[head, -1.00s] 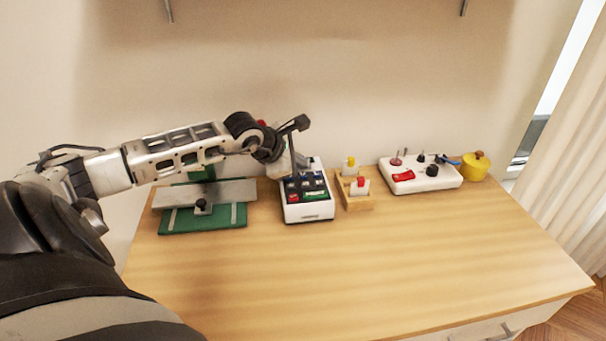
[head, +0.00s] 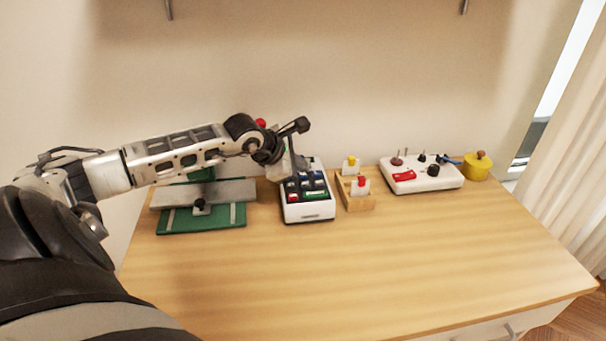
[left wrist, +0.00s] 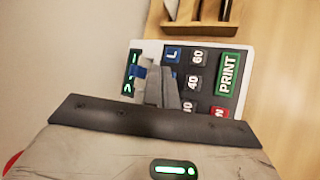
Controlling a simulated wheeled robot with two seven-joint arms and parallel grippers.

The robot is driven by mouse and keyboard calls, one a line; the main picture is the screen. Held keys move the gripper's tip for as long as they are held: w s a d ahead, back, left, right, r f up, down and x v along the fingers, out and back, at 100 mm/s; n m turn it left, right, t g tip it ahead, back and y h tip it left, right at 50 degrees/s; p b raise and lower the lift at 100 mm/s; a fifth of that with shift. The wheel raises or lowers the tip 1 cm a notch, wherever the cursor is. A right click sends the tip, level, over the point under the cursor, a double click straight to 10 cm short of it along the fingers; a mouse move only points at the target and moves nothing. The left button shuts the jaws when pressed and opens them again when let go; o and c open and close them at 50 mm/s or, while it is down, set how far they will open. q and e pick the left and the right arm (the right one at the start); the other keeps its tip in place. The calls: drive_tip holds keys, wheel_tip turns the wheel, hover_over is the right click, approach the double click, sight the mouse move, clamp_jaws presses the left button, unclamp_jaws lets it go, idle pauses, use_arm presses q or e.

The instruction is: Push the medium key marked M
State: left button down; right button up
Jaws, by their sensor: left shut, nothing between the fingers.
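The white label device (head: 310,213) stands on the table, its dark key panel facing up. My left gripper (head: 293,172) is over the rear left of the panel. In the left wrist view its shut, empty fingers (left wrist: 152,72) cover the keys beside L. The M key's letter is hidden; I cannot tell whether the fingertips touch it. My right gripper is out of view.
A wooden holder (head: 361,204) with yellow and red pieces stands close on the right. Farther right are a white control box (head: 440,181) and a yellow pot (head: 475,171). The table front (head: 340,275) is clear.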

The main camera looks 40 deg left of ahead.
use_arm(q)
drive_tip(key=shift+f+b, duration=0.45)
drive_tip(key=shift+b, duration=0.1)
drive_tip(key=shift+r, duration=0.1)
idle(0.6)
drive_tip(key=shift+r+p, duration=0.35)
drive_tip(key=shift+r, duration=0.4)
drive_tip(key=shift+r+p, duration=0.8)
drive_tip(key=shift+r, duration=0.75)
drive_tip(key=shift+r+p, duration=0.35)
drive_tip(key=shift+r, duration=0.6)
